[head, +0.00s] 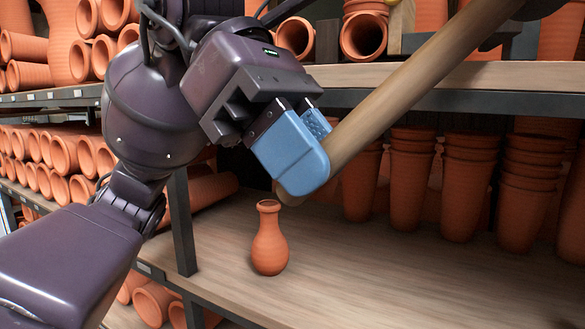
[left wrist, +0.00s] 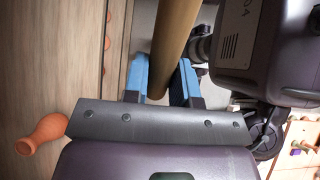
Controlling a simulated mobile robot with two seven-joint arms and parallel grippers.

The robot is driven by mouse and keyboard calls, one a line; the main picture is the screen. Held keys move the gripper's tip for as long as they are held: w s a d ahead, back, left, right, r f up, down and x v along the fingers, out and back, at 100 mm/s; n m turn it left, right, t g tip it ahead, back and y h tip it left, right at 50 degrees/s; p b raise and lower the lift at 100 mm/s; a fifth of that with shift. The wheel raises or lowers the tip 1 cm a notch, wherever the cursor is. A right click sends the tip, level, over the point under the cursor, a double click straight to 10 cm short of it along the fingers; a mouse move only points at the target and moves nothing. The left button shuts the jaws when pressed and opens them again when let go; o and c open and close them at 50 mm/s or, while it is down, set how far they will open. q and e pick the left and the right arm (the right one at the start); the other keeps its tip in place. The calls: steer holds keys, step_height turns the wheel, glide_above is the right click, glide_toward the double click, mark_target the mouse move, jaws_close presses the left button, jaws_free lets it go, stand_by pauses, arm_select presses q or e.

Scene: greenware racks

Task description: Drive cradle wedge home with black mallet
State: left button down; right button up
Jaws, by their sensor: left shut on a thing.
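My left gripper (head: 322,152) is shut on a thick round wooden handle (head: 405,88), gripping it near its lower end. The handle slants up to the right and leaves the top of the head view. A dark shape (head: 490,42) shows beside its upper part; I cannot tell if it is the mallet's head. In the left wrist view the handle (left wrist: 174,40) runs between the blue fingers (left wrist: 160,92). On the upper shelf a tan wooden block (head: 401,22) stands right of a lying clay pot (head: 363,36); I cannot tell if it is the wedge. My right gripper is out of view.
A small clay vase (head: 269,243) stands on the lower shelf (head: 350,285), below my left gripper. Stacked clay pots (head: 470,185) stand behind at right. A metal upright (head: 182,225) and the upper shelf's edge (head: 425,99) are close to the arm. The lower shelf's front is clear.

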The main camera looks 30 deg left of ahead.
arm_select(q)
steer(key=w, duration=0.6)
steer(key=shift+w+b, duration=0.3)
steer(key=shift+b, duration=0.15)
steer(key=s, duration=0.5)
steer(key=shift+s, duration=0.3)
stand_by(0.4)
stand_by(0.4)
